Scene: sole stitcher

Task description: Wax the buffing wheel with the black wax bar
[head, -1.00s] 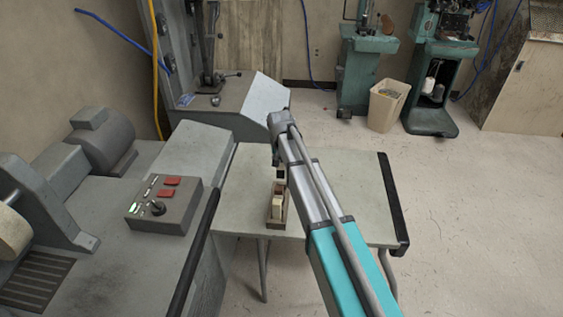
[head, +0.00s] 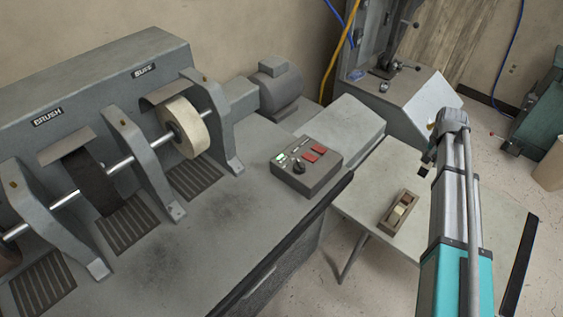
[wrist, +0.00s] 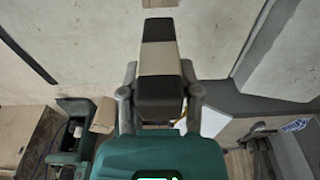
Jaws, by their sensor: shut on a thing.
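The buffing wheel (head: 183,128) is a cream disc on the steel shaft under the BUFF label, at the left in the head view. My gripper (wrist: 159,72) is shut on the black wax bar (wrist: 159,29), which has black ends and a cream band around its middle. In the head view my gripper (head: 427,163) is over the small table, well to the right of the wheel. The bar is hard to make out there.
A brown tray (head: 386,229) with a pale bar in it sits on the small table (head: 365,205). A control box (head: 300,180) with red switches stands on the machine bench. A dark brush wheel (head: 92,183) and grey brackets flank the shaft.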

